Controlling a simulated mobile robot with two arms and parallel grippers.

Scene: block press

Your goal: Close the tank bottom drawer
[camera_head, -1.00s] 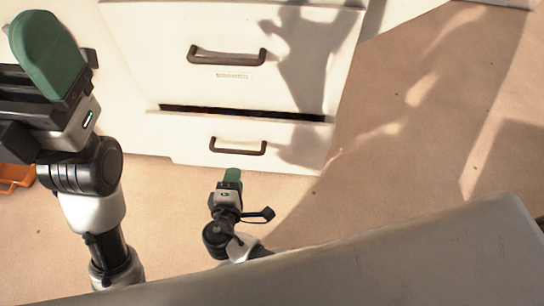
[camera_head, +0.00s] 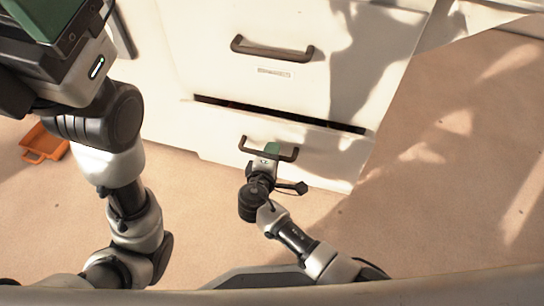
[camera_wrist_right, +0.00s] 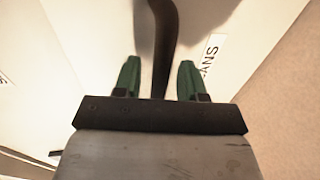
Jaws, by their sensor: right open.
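The bottom drawer (camera_head: 322,165) of the white cabinet stands slightly open, with a dark gap along its top edge. Its dark bar handle (camera_head: 291,157) is on the front face. My right gripper (camera_head: 272,149) is at the middle of this handle in the head view. In the right wrist view, my right gripper (camera_wrist_right: 158,72) has its two green fingers apart, with a dark handle bar (camera_wrist_right: 161,40) between them. Whether they touch it cannot be told. My left gripper (camera_head: 45,30) is at the upper left, cut off by the frame edge, its fingertips not clear.
The upper drawer (camera_head: 215,75) looks shut and has its own dark handle (camera_head: 272,50). An orange tray (camera_head: 42,143) lies on the floor at the left. Bare tan floor (camera_head: 450,200) is free to the right of the cabinet.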

